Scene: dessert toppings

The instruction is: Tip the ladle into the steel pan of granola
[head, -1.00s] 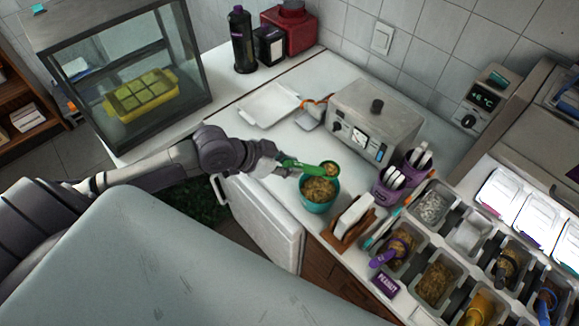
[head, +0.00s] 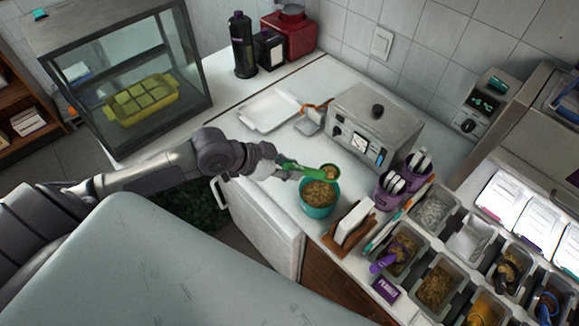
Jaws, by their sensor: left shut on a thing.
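My left gripper (head: 273,166) is shut on the handle of a green ladle (head: 305,172). The ladle's cup holds brown crumbs and is over the back rim of a teal tub (head: 318,211). The tub is full of similar brown crumbs and stands near the counter's front edge. Steel pans sit in a rack at the right. One with brown bits (head: 436,288) has no scoop in it; another (head: 398,251) has a purple scoop in it. I cannot tell for sure which pan holds granola. My right gripper is not in view.
A wooden holder with white cards (head: 353,225) stands between the tub and the pans. Purple cups (head: 391,191) and a steel appliance (head: 375,125) are behind. A white tray (head: 268,110) lies at the back left. A purple label (head: 386,288) fronts the pans.

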